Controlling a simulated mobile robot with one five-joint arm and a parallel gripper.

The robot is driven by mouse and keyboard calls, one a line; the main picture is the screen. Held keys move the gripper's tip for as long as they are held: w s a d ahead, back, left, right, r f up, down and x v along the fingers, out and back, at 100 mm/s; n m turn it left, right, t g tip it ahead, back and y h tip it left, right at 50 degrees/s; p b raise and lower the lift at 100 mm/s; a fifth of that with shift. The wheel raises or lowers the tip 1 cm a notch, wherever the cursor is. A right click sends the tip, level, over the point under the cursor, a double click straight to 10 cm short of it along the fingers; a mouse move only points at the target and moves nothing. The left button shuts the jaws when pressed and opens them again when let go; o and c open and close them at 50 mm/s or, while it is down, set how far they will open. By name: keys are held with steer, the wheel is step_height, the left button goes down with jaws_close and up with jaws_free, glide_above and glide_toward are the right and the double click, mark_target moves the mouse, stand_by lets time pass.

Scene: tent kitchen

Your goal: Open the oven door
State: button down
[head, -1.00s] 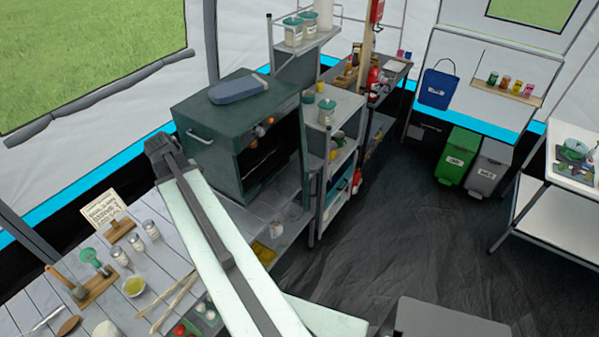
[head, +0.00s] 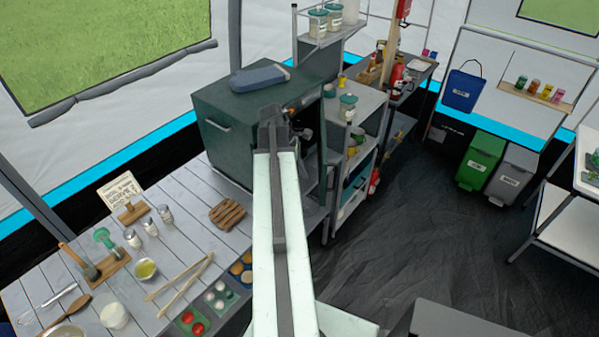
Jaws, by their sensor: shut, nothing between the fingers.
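The oven (head: 228,125) is a dark green box on the counter left of centre, with a blue-grey item on its top. A pale bar handle (head: 217,125) is on its left-hand face. Its front faces right, with orange knobs at the upper edge. My raised arm crosses in front of the oven and hides much of that front, so I cannot tell how the oven door stands. The arm's dark end overlaps the oven's near corner in the picture; I cannot tell whether they touch.
A shelf rack (head: 357,165) stands close right of the oven. Green (head: 481,160) and grey bins stand at the back.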

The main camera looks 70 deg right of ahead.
steer(key=shift+s+d+f, duration=0.3)
steer(key=shift+s, duration=0.4)
steer(key=shift+s+d+f, duration=0.25)
steer(key=shift+s+d, duration=0.1)
steer(key=shift+s, duration=0.4)
steer(key=shift+s+d+f, duration=0.3)
steer(key=shift+s, duration=0.4)
